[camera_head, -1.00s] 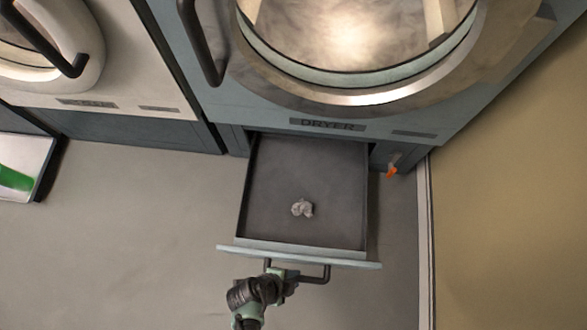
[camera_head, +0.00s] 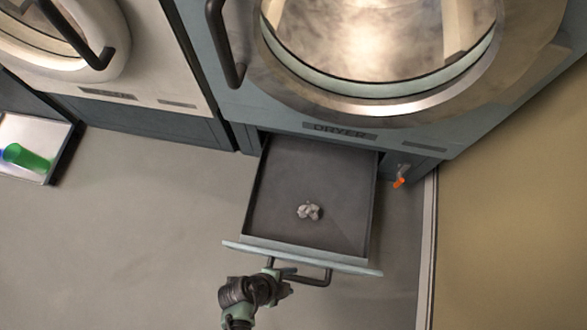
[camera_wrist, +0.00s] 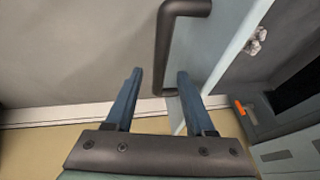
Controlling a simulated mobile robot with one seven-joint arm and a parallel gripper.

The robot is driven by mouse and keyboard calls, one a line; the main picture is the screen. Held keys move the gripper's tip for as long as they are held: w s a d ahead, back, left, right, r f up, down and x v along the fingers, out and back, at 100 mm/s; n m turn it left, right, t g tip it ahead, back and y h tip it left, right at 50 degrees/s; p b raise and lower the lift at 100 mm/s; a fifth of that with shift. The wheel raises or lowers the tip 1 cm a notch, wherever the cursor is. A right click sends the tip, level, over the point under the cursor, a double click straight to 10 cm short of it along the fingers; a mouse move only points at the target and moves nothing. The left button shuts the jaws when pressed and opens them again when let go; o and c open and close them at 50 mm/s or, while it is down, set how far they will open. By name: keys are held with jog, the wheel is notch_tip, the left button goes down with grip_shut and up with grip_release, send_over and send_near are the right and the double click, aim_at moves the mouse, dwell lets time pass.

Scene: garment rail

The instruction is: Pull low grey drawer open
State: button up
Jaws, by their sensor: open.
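The low grey drawer (camera_head: 290,225) under the dryer is pulled well out, its dark tray showing with a small pale crumpled lump (camera_head: 308,211) inside. Its front panel (camera_head: 300,257) carries a dark bar handle (camera_head: 318,281). My gripper (camera_head: 277,287) is at the left end of the handle in the head view. In the wrist view my gripper (camera_wrist: 157,95) is open, with two blue fingers apart. The handle (camera_wrist: 166,50) shows beyond and between the fingertips there. Whether a finger touches it is not clear.
The dryer (camera_head: 340,131) with its round door stands above the drawer. A small orange-tipped lever (camera_head: 399,182) is right of the drawer, near the tan wall (camera_head: 510,220). A white machine (camera_head: 130,75) and a tray with a green item (camera_head: 25,158) are at left. Floor (camera_head: 130,250) is clear.

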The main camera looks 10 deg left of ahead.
jog(key=p+v, duration=0.3)
jog(key=v, duration=0.6)
jog(key=shift+r, duration=0.25)
